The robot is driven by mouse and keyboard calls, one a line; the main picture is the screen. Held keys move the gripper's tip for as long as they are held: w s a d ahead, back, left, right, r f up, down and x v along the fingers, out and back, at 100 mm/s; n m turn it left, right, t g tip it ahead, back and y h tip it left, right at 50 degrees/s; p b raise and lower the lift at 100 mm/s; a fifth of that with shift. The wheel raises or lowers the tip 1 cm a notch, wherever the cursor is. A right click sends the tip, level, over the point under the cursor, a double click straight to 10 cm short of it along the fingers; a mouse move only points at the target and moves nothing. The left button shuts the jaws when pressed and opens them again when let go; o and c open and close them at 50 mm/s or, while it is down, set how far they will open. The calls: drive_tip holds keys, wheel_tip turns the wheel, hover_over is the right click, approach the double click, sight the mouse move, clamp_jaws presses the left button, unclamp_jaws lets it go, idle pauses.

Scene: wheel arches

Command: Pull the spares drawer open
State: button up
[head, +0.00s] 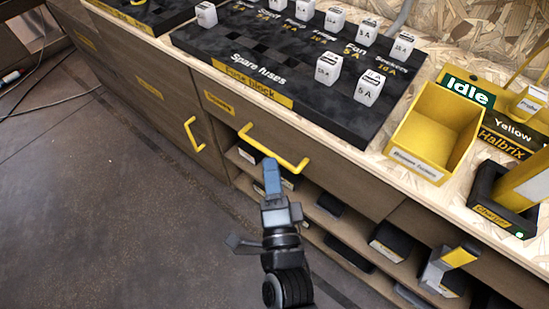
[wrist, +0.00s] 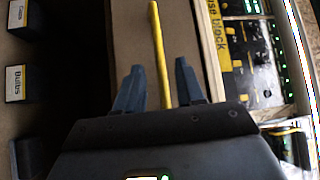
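The drawer front (head: 330,160) is brown, with a yellow label (head: 219,103) too small to read and a yellow bar handle (head: 284,158). It looks closed, level with the cabinet face under the counter. My gripper (head: 271,162) is in front of this handle, near its middle. In the wrist view, my gripper (wrist: 160,66) is open, with one dark finger on each side of the yellow handle (wrist: 157,45). The bar runs between the fingers with gaps on both sides. The handle's lower end in that view is hidden by the gripper body.
Below the drawer is an open shelf with dark bins (head: 390,241). Another yellow handle (head: 193,134) is on the cabinet door to the left. On the counter stand the fuse board (head: 290,95), a yellow bin (head: 433,128) and a charger (head: 500,205). The floor (head: 110,210) at left is mostly free.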

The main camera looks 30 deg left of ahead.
drive_tip(key=shift+x, duration=1.9)
drive_tip(key=shift+c, duration=0.4)
clamp_jaws()
